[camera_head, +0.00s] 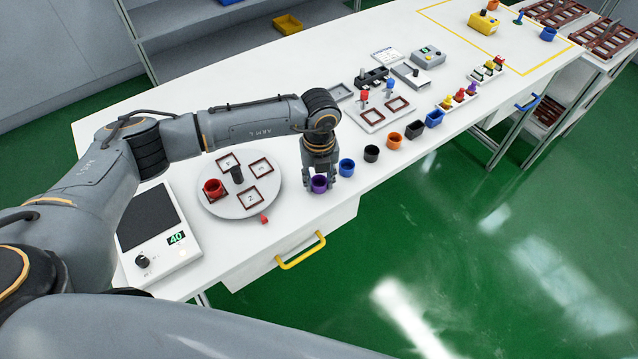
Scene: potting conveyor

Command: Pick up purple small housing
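The purple small housing (319,184) is a round open cup near the front edge of the white table, at the near end of a row of housings. My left gripper (319,178) points down over it, with its fingers at either side of the cup. The fingers stand about as wide apart as the cup, and I cannot tell whether they touch it or are clear of it. The housing looks upright and its upper part is partly hidden by the gripper. My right gripper is not in view.
A blue housing (346,167) stands close to the right of the gripper, then black (371,154) and orange (393,140) ones. To the left is a round plate (222,207) with a red housing (214,189).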

